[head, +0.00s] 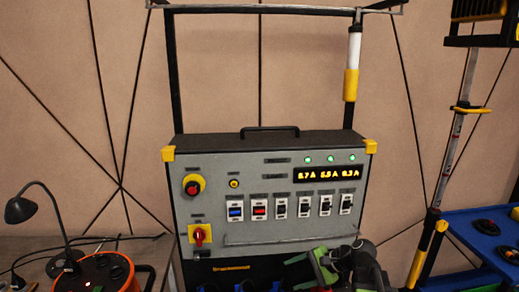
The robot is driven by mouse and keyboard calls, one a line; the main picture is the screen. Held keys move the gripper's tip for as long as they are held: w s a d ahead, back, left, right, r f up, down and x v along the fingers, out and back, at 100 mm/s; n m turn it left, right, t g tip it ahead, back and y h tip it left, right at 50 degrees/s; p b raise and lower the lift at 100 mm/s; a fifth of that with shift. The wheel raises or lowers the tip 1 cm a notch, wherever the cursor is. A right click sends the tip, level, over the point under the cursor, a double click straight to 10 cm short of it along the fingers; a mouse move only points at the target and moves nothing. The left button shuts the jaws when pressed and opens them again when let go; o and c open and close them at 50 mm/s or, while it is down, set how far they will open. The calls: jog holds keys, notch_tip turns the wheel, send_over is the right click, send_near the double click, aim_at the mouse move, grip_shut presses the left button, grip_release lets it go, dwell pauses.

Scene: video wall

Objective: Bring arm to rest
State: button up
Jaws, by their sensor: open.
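My gripper (308,266) shows at the bottom edge, right of centre, as green and black parts. It is open, and I see nothing held in it. It appears in front of the lower edge of a grey control panel (270,222) with yellow corners. My arm is mostly cut off by the bottom of the picture, so its full pose is hidden.
The panel has a red knob (193,187), a red rotary switch (199,235), several rocker switches and a lit amber display (328,174). A dark lamp (22,209) and an orange round device (108,272) stand left. A blue tray table (475,232) and a pole (458,128) stand right.

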jog(key=s+a+f+n+g+h+p, duration=0.1)
jog(key=s+a+f+n+g+h, duration=0.25)
jog(key=s+a, duration=0.2)
jog(key=s+d+f+n+h, duration=0.3)
jog(key=d+n+h, duration=0.3)
jog(key=d, duration=0.3)
jog(key=shift+s+d+f+n, duration=0.15)
jog(key=shift+s+f+n, duration=0.1)
jog(key=shift+n, duration=0.1)
jog(key=shift+g, duration=0.25)
